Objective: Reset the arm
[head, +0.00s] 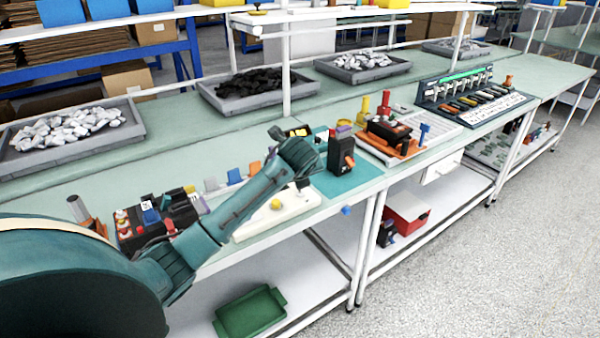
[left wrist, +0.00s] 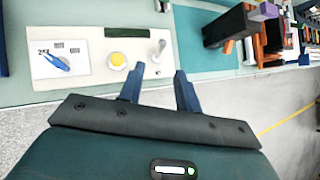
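A black breaker (head: 341,150) with an orange lever stands on a teal mat (head: 352,182) near the table's front edge. It also shows in the left wrist view (left wrist: 226,27), right of my fingers. A white panel (head: 262,224) with a yellow button (head: 276,204) lies left of it. In the left wrist view the panel (left wrist: 95,82) also carries a blue lever (left wrist: 55,61) and a small grey post. My left gripper (left wrist: 160,72) is open and empty, its fingertips near the panel's front right corner. In the head view my arm hides part of the panel. My right gripper is not in view.
A black and orange test fixture (head: 390,132) stands right of the breaker, and a slotted rack (head: 470,100) farther right. Grey trays of parts (head: 70,140) line the back. A green tray (head: 250,312) and red box (head: 407,212) sit on the lower shelves.

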